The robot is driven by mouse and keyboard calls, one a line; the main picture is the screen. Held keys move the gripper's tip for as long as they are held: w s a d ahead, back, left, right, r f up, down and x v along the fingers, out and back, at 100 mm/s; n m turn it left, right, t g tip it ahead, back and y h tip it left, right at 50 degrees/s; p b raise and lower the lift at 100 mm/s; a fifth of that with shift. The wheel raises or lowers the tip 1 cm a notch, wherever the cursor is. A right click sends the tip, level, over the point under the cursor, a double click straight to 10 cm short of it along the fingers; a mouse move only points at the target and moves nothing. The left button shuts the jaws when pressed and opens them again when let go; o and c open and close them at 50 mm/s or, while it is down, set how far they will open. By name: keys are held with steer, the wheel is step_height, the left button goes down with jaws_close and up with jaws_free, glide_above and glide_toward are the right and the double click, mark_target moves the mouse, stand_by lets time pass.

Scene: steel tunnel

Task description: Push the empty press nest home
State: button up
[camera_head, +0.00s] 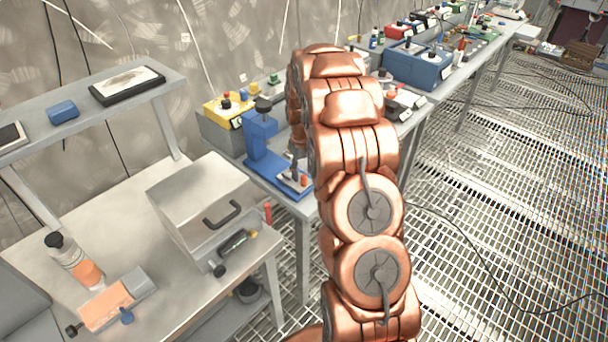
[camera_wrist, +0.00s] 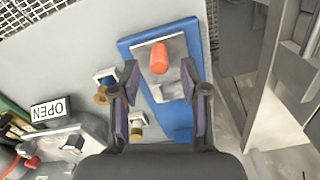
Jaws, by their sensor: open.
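The blue press (camera_head: 262,138) stands on the bench left of my arm, its blue base (camera_head: 258,172) reaching toward the front right. In the wrist view the blue base (camera_wrist: 186,30) carries a silver plate, seemingly the press nest (camera_wrist: 175,48), with an orange-red knob (camera_wrist: 158,58) on it. No workpiece shows on the visible part of the nest. My gripper (camera_wrist: 165,88) is open and empty, its two fingers spread to either side of the base in the picture; contact cannot be told. In the head view my gripper is mostly hidden behind my arm.
A yellow control box (camera_head: 226,108) stands behind the press. A grey box with a black handle (camera_head: 190,195) stands at the front left. An OPEN sign (camera_wrist: 50,108) and small fittings (camera_wrist: 105,85) lie left of the base. The grated floor (camera_head: 510,200) is open at right.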

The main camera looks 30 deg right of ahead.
steer(key=shift+f+p, duration=0.35)
steer(key=shift+f, duration=1.1)
jaws_close()
